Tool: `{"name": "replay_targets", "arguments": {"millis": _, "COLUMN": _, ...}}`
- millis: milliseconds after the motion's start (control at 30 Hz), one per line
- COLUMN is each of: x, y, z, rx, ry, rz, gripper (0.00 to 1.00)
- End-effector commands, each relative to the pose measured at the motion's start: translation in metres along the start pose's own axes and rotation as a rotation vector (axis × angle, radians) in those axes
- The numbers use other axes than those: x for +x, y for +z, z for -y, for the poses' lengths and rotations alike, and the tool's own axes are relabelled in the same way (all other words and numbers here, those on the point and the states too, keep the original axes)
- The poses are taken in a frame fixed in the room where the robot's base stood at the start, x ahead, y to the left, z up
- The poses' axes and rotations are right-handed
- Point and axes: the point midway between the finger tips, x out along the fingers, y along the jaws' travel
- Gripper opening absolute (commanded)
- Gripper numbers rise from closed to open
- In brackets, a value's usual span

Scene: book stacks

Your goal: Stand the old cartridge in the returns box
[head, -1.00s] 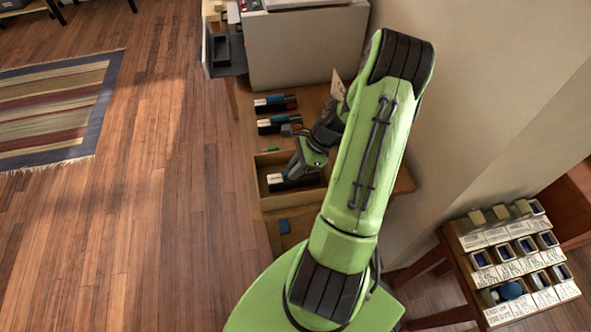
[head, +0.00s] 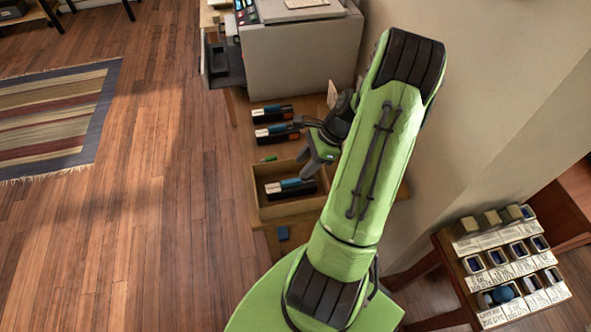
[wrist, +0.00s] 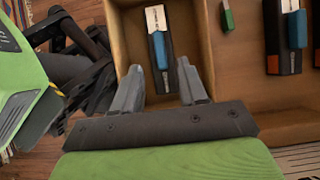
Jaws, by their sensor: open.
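The open-topped returns box (head: 290,209) is on the wooden table. A black cartridge (head: 283,188) with a blue and white top is inside it, on the box floor and apart from the walls I can see. It shows no orange end. The wrist view also shows this cartridge (wrist: 158,50), just beyond my fingertips. My gripper (head: 312,168) is open and empty above the box, its fingers apart on either side of the cartridge's near end. My arm hides part of the box's right side.
Two cartridges with orange ends, a farther one (head: 272,113) and a nearer one (head: 277,133), lie behind the box. A grey printer (head: 300,55) stands beyond, its dark tray (head: 220,62) out to the left.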

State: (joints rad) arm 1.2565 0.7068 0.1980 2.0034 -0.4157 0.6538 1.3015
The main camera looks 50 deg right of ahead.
Motion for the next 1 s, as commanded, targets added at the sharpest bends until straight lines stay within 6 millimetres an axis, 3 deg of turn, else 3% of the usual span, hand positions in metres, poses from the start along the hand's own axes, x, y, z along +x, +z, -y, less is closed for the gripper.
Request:
{"name": "replay_targets", "arguments": {"millis": 33, "x": -0.018, "y": 0.002, "z": 0.001, "rx": 0.002, "ry": -0.003, "rz": -0.003, "gripper": 0.42}}
{"name": "replay_targets", "arguments": {"millis": 200, "x": -0.045, "y": 0.001, "z": 0.001, "rx": 0.001, "ry": -0.002, "rz": -0.001, "gripper": 0.42}}
{"name": "replay_targets", "arguments": {"millis": 367, "x": -0.051, "y": 0.001, "z": 0.0, "rx": 0.0, "ry": 0.001, "rz": 0.001, "gripper": 0.42}}
{"name": "replay_targets", "arguments": {"millis": 467, "x": -0.054, "y": 0.012, "z": 0.001, "rx": -0.06, "ry": 0.008, "rz": -0.025, "gripper": 0.42}}
{"name": "replay_targets", "arguments": {"millis": 567, "x": -0.065, "y": 0.054, "z": -0.003, "rx": -0.281, "ry": 0.036, "rz": -0.113, "gripper": 0.42}}
{"name": "replay_targets", "arguments": {"millis": 667, "x": -0.081, "y": 0.111, "z": -0.018, "rx": -0.601, "ry": 0.073, "rz": -0.226, "gripper": 0.42}}
{"name": "replay_targets", "arguments": {"millis": 800, "x": -0.1, "y": 0.179, "z": -0.057, "rx": -1.044, "ry": 0.105, "rz": -0.357, "gripper": 0.42}}
{"name": "replay_targets", "arguments": {"millis": 900, "x": -0.113, "y": 0.216, "z": -0.094, "rx": -1.355, "ry": 0.109, "rz": -0.433, "gripper": 0.42}}
{"name": "replay_targets", "arguments": {"millis": 1000, "x": -0.125, "y": 0.239, "z": -0.134, "rx": -1.66, "ry": 0.099, "rz": -0.493, "gripper": 0.42}}
